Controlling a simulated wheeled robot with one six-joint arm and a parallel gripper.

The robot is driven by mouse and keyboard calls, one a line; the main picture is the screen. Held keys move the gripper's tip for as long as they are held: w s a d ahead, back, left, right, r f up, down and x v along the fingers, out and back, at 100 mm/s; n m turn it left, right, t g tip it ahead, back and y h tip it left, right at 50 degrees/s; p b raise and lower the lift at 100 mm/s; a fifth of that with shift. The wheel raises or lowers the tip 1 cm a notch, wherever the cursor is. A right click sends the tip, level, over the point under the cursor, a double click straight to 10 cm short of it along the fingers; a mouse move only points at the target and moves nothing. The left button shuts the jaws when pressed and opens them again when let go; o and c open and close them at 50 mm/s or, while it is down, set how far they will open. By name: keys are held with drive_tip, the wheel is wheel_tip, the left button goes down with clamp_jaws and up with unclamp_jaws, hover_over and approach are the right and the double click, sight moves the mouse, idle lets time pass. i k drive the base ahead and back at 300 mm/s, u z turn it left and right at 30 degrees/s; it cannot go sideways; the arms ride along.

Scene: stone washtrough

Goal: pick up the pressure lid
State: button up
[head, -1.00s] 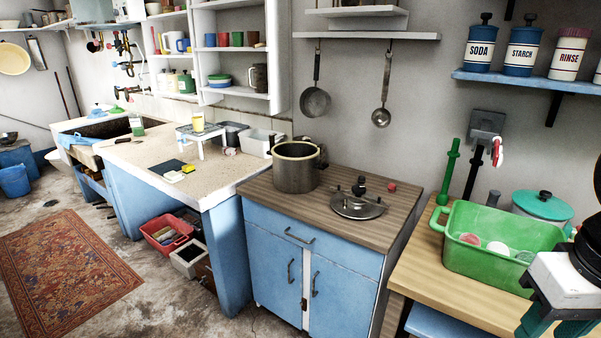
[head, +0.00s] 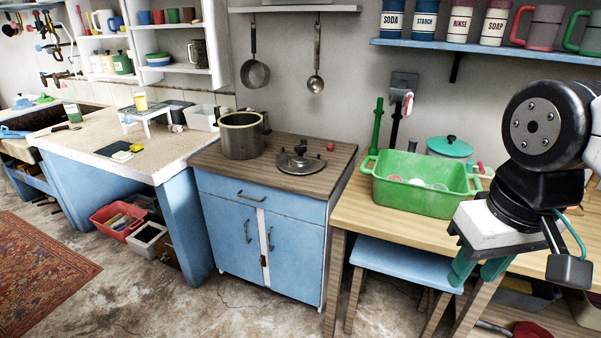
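The pressure lid (head: 300,163) is a round grey metal disc with a dark knob and a bar across it. It lies flat on the wooden top (head: 270,182) of a blue cabinet, right of the open metal pot (head: 242,142). A small red piece (head: 331,147) sits behind it to the right. My gripper (head: 481,270) hangs at the right, in front of the wooden table, well away from the lid. Its two teal fingers are spread apart with nothing seen between them, though their tips are partly hard to make out.
A green basin (head: 420,195) holding several items stands on the wooden table (head: 345,210), between the lid and my arm. A blue stool (head: 400,262) is under the table. A ladle (head: 315,83) and a pan (head: 255,72) hang above the cabinet. The floor before the cabinet is clear.

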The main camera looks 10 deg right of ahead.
sight(294, 165)
drive_tip(key=u, duration=0.7)
drive_tip(key=i, duration=0.3)
drive_tip(key=u, duration=0.65)
drive_tip(key=i, duration=1.75)
drive_tip(key=z, duration=0.85)
drive_tip(key=i, duration=0.75)
drive_tip(key=z, duration=0.65)
